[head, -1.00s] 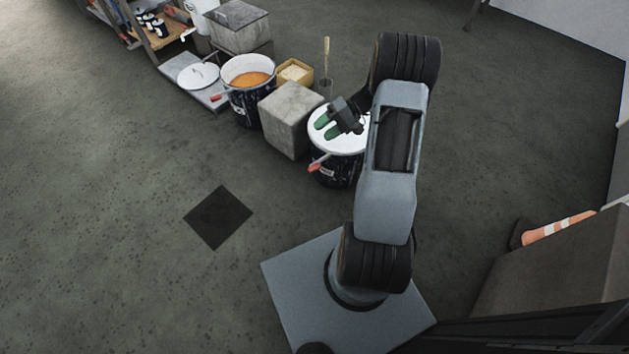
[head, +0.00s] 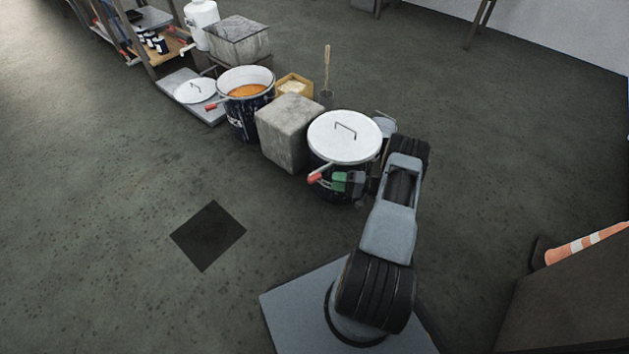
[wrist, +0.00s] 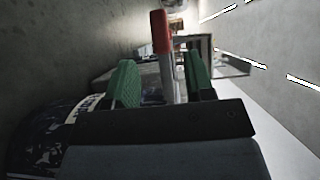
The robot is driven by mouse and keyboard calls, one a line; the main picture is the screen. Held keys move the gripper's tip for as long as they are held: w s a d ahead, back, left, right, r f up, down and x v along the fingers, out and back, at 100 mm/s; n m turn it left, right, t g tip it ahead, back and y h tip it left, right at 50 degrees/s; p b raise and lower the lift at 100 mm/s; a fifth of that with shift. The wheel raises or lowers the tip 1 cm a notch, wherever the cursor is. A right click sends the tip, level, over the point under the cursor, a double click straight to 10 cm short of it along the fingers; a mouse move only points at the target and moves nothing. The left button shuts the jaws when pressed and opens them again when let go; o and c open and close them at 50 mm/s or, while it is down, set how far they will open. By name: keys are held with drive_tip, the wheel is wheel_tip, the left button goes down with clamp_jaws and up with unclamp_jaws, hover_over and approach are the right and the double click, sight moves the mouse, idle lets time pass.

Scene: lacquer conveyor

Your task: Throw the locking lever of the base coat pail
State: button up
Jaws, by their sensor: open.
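The base coat pail (head: 345,137) stands on the floor with its white lid on and a wire handle on top. Its label cannot be read in full. A locking lever (head: 317,174) with a red grip sticks out at the pail's front left, below the lid. My gripper (head: 338,181) is low at the front of the pail, close to the lever. In the wrist view the lever (wrist: 161,45) shows between the two green finger pads of my gripper (wrist: 160,82), with room on both sides. The jaws are open. The pail's dark side (wrist: 48,140) fills the lower left there.
A grey block (head: 289,132) stands close left of the lidded pail. Beyond it is an open pail (head: 244,105) with orange contents and its own red-gripped lever. A yellow box (head: 294,84) is behind. The floor in front is clear around a dark square (head: 208,235).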

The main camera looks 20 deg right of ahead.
sight(318, 179)
drive_tip(key=b+x, duration=0.1)
drive_tip(key=x, duration=0.7)
drive_tip(key=shift+w+a, duration=0.1)
drive_tip(key=shift+a, duration=0.2)
drive_tip(key=shift+c, duration=0.3)
clamp_jaws()
